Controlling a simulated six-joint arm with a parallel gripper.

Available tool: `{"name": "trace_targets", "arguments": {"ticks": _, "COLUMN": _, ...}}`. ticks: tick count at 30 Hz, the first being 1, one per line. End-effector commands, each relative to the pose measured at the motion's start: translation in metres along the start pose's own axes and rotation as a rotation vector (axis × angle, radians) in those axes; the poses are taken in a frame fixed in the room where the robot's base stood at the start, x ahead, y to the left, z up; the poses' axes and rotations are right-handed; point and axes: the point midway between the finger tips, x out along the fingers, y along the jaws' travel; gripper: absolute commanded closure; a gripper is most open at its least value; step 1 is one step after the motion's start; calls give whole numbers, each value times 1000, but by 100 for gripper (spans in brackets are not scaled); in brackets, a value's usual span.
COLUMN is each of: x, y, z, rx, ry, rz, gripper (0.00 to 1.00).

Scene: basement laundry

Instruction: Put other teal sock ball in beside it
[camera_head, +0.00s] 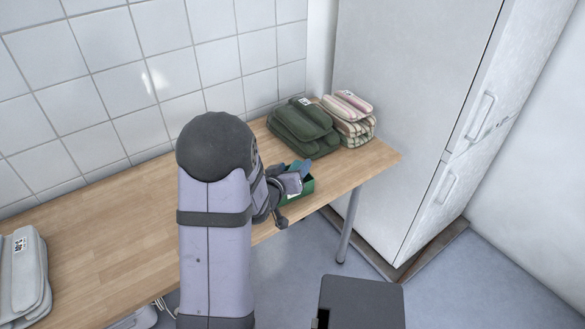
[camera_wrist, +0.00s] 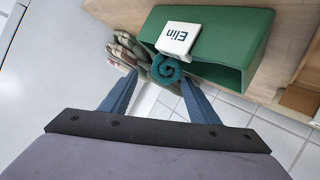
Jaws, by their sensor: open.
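A green open box (camera_wrist: 215,28) with a white "Elin" label (camera_wrist: 178,38) lies ahead of my gripper in the wrist view. In the head view the green box (camera_head: 307,187) stands near the table's front edge, partly hidden by my arm. One teal rolled sock ball (camera_wrist: 167,69) shows at the box's opening, by the label. My gripper (camera_wrist: 158,76) is open, its two blue fingers on either side of that ball; I cannot tell whether they touch it. In the head view my gripper (camera_head: 302,170) is over the box. No second teal ball is visible.
Dark green folded cloths (camera_head: 300,124) and striped and checked folded cloths (camera_head: 349,118) lie behind the box. A tall pale cabinet (camera_head: 415,110) stands right of the wooden table (camera_head: 110,225). Grey folded cloth (camera_head: 22,275) lies at the far left; the table between is mostly clear.

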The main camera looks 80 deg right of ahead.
Motion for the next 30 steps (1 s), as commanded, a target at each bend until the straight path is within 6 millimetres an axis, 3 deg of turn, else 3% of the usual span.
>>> {"name": "trace_targets", "arguments": {"ticks": 13, "x": -64, "y": 0, "z": -1, "rx": -1, "ry": 1, "rz": -1, "gripper": 44}}
{"name": "trace_targets", "arguments": {"ticks": 26, "x": -76, "y": -1, "z": 0, "rx": -1, "ry": 0, "rz": -4, "gripper": 44}}
{"name": "trace_targets", "arguments": {"ticks": 30, "x": -81, "y": -24, "z": -3, "rx": -5, "ry": -7, "rz": -64, "gripper": 44}}
